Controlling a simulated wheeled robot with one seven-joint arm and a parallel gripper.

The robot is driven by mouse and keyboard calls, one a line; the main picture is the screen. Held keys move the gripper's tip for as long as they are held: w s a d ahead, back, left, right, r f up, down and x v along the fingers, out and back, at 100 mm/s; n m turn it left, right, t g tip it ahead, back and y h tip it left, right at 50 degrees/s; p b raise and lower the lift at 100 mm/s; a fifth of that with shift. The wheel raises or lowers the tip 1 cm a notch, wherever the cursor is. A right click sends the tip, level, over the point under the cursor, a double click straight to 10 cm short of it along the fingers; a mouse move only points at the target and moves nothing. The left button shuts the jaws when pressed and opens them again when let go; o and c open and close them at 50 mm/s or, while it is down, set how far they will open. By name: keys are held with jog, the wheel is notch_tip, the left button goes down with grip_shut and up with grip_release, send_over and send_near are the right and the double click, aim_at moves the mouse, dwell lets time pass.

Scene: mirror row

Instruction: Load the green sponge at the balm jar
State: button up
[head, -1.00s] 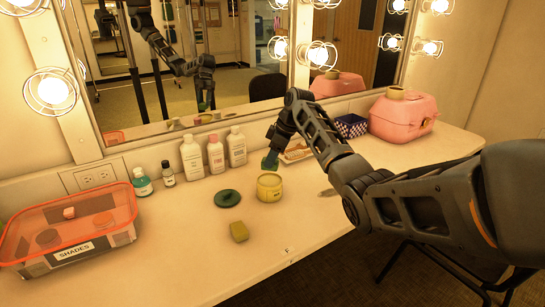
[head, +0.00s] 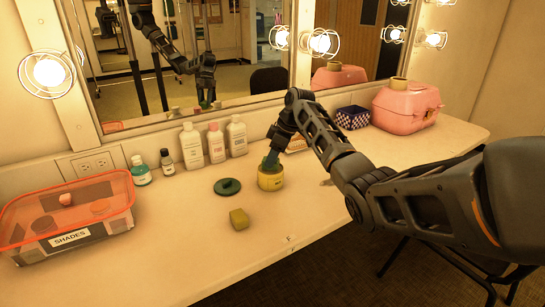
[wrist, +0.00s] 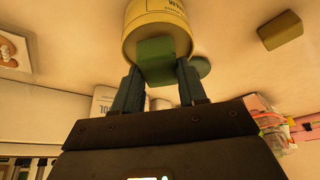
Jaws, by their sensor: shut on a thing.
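The balm jar (head: 270,182) is a yellow tub standing on the counter, and it fills the top of the wrist view (wrist: 150,22). My gripper (head: 271,160) is at the jar's top, pointing down. In the wrist view its fingers (wrist: 160,85) are shut on the green sponge (wrist: 156,50), which overlaps the jar's edge. I cannot tell whether the sponge touches the balm inside. A dark green round lid (head: 227,187) lies left of the jar. An olive-yellow sponge (head: 239,219) lies in front of the lid.
Three white bottles (head: 215,143) and two small bottles (head: 141,171) stand along the mirror. An orange-rimmed bin labelled SHADES (head: 95,240) is at the left. A pink case (head: 405,108) and a checked box (head: 352,117) stand at the back right. The counter's front middle is clear.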

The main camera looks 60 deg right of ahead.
jog(key=shift+f, duration=0.6)
dwell(1.8)
jog(key=shift+r, duration=0.1)
jog(key=shift+r+p, duration=2.95)
jog(key=shift+r, duration=0.55)
jog(key=shift+s, duration=0.1)
